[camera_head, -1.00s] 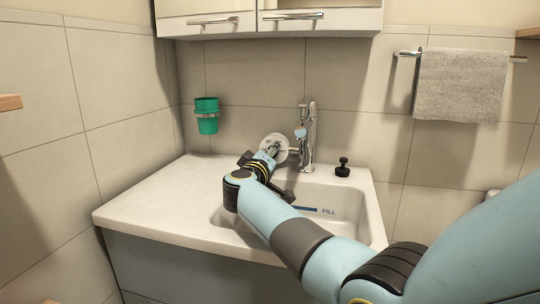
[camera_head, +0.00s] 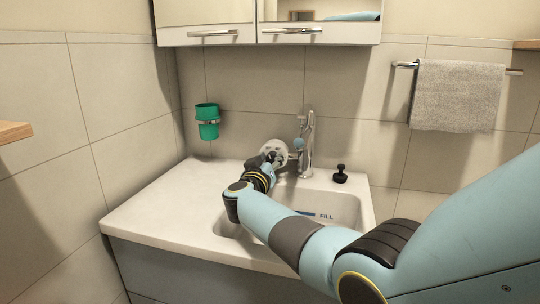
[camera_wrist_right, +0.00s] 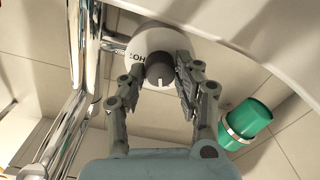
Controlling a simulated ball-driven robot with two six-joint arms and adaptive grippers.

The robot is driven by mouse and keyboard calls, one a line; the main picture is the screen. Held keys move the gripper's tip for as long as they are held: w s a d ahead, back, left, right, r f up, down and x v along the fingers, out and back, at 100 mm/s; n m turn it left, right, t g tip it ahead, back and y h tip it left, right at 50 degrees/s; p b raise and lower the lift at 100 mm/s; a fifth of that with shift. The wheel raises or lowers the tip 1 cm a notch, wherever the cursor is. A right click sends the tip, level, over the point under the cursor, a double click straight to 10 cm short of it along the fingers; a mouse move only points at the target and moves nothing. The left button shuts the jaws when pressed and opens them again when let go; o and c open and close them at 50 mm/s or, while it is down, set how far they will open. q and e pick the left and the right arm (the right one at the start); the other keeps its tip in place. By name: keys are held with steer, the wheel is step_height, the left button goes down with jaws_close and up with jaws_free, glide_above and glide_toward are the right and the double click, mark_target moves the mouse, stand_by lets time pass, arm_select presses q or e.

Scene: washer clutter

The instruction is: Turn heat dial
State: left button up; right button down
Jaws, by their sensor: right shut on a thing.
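The heat dial is a round white plate (camera_head: 273,147) on the wall, left of the faucet. In the right wrist view the plate (camera_wrist_right: 143,42) carries dark "HO" lettering, partly cut off by view angle, and a grey knob (camera_wrist_right: 159,75) with a pale pointer line. My right gripper (camera_head: 269,160) reaches the dial from the front. In the right wrist view its two fingers lie on either side of the knob, shut on it. In the head view the gripper hides the knob. My left gripper is not in view.
The chrome faucet (camera_head: 308,145) stands close right of the dial. The white basin counter (camera_head: 170,212) lies below, with a black stopper (camera_head: 341,173) at right. A green cup (camera_head: 208,122) hangs on the left wall area. A mirror cabinet (camera_head: 210,22) is above; a towel (camera_head: 457,96) hangs right.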

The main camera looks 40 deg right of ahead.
steer(key=m+p, duration=0.1)
steer(key=m, duration=0.3)
steer(key=shift+m, duration=0.3)
steer(key=shift+s+f+m, duration=0.1)
steer(key=shift+m, duration=1.8)
steer(key=c, duration=0.9)
jaws_free()
steer(key=shift+c, duration=0.2)
steer(key=v, duration=0.7)
steer(key=shift+a, duration=0.2)
steer(key=shift+s, duration=0.1)
